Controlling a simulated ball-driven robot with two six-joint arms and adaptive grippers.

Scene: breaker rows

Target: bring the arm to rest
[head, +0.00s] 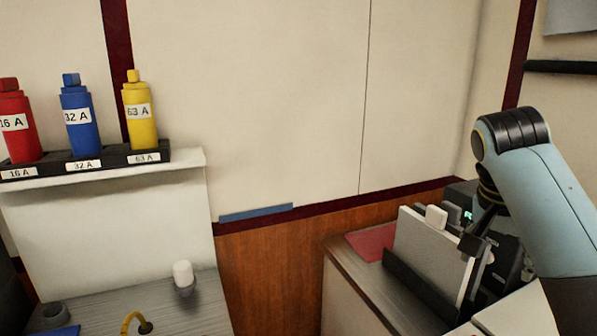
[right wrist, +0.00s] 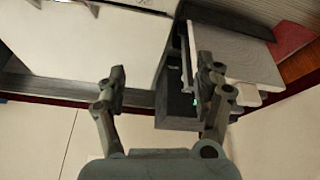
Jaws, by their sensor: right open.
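My right arm comes in from the right in the head view, light blue with a black joint. My right gripper (head: 478,232) points down beside a pale upright panel (head: 432,262) on the right-hand counter and partly hides a dark device behind it. In the right wrist view my right gripper (right wrist: 162,72) has its two fingers spread apart, with nothing held between them. The grey panel (right wrist: 236,58) and a dark box (right wrist: 176,105) show near its right finger; I cannot tell whether they touch. My left gripper is not in view.
At the left, red (head: 18,125), blue (head: 77,120) and yellow (head: 139,118) breakers stand in a labelled black rack (head: 115,160) on a white ledge. Below is a grey worktop (head: 190,315) with a white-capped item (head: 183,273). A red mat (head: 372,242) lies on the right counter.

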